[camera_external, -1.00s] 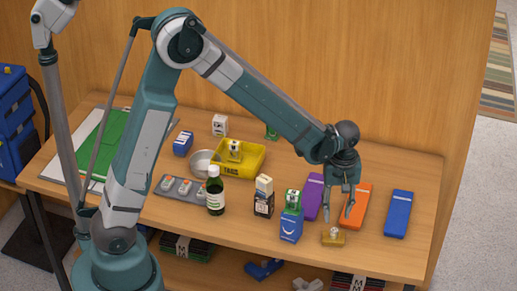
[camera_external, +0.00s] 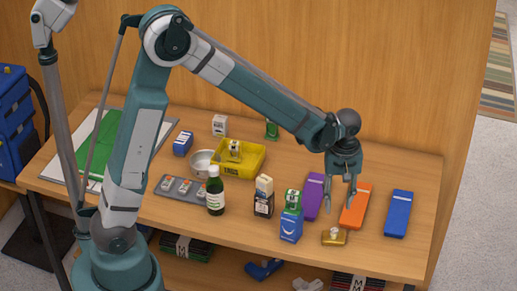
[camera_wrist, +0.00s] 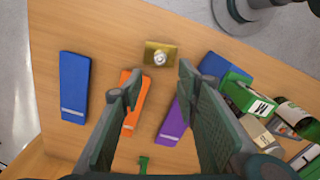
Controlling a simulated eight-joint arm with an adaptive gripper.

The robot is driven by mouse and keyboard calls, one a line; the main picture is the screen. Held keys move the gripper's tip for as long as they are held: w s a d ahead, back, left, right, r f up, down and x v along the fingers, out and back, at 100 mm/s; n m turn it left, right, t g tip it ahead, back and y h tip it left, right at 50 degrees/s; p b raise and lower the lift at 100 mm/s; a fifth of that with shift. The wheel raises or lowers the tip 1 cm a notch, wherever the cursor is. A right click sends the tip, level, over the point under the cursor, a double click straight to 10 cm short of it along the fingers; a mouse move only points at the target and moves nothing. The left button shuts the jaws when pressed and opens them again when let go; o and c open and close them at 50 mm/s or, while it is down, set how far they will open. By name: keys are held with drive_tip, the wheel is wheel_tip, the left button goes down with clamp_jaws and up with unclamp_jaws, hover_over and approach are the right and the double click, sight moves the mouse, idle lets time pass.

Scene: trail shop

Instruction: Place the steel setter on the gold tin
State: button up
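The gold tin (camera_external: 341,239) lies near the front edge of the table at the right. A small round silvery piece (camera_external: 334,232), which looks like the steel setter, stands upright on its top. In the wrist view the gold tin (camera_wrist: 149,47) shows at the top middle with the silvery piece (camera_wrist: 160,58) near its centre. My gripper (camera_external: 341,207) is open and empty, pointing down above and behind the tin, apart from it. In the wrist view my gripper's fingers (camera_wrist: 157,84) are spread wide with nothing between them.
Orange (camera_external: 356,206), purple (camera_external: 313,196) and blue (camera_external: 398,214) cases lie close by. A blue box with a green box on it (camera_external: 292,226) stands left of the tin. A dark bottle (camera_external: 215,192), grey tray (camera_external: 181,189) and yellow bin (camera_external: 250,161) stand farther left.

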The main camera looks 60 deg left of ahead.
drive_tip(key=s+a+r+m+t, duration=0.2)
drive_tip(key=s+r+m, duration=0.1)
drive_tip(key=s+r, duration=0.35)
drive_tip(key=s+a+r+m+t, duration=0.1)
drive_tip(key=s+a+r+m, duration=0.1)
drive_tip(key=s+r, duration=0.45)
drive_tip(key=s+a+r+m+t, duration=0.1)
drive_tip(key=s+r+m+t, duration=0.1)
drive_tip(key=s, duration=0.6)
drive_tip(key=s+a+r+m+t, duration=0.1)
drive_tip(key=s+r+m+t, duration=0.1)
drive_tip(key=s+m, duration=0.3)
drive_tip(key=shift+s+a+r+m, duration=0.25)
drive_tip(key=shift+s+r+m, duration=0.05)
drive_tip(key=shift+s, duration=1.25)
